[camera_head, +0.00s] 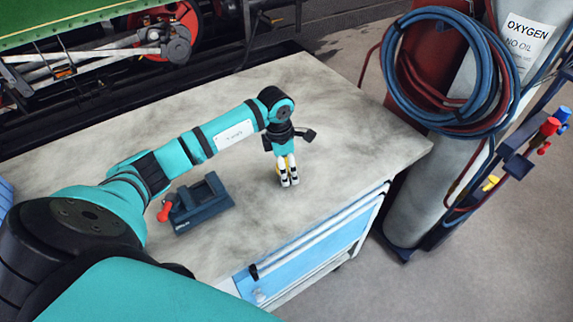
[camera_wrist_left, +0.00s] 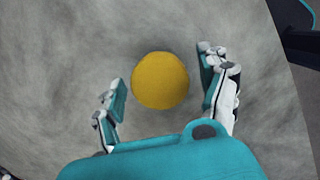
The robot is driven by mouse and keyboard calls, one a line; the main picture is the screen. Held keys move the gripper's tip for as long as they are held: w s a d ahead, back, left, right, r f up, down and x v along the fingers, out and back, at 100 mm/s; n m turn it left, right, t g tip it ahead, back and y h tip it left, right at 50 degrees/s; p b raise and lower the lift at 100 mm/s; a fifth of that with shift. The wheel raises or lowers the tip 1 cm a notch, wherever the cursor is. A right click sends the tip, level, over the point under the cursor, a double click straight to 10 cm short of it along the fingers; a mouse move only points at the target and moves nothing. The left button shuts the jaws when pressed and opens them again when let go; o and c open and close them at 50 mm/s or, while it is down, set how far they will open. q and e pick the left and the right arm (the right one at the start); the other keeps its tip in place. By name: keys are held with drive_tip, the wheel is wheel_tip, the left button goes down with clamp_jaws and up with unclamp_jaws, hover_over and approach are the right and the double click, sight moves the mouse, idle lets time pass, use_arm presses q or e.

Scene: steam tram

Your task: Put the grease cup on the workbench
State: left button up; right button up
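The grease cup appears as a round yellow top (camera_wrist_left: 160,80) between the fingers in the left wrist view, with the grey benchtop behind it. In the head view only a little yellow (camera_head: 281,164) shows behind the fingers of my left gripper (camera_head: 289,180). That gripper points down over the workbench (camera_head: 330,130). In the left wrist view my left gripper (camera_wrist_left: 164,88) is open, with a gap on each side of the cup. The cup appears to stand on the benchtop; its base is hidden. My right gripper is not in view.
A dark blue vise (camera_head: 200,207) with a red handle sits on the bench, left of the gripper. Gas cylinders with blue and red hoses (camera_head: 448,60) stand beyond the bench's right edge. A steam tram (camera_head: 100,40) is behind. The benchtop around the gripper is clear.

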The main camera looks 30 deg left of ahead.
use_arm(q)
drive_tip(key=shift+r, duration=0.5)
wheel_tip(320, 180, up, 11)
drive_tip(key=s+a+b, duration=0.1)
drive_tip(key=b, duration=0.1)
drive_tip(key=shift+r, duration=0.15)
idle(0.3)
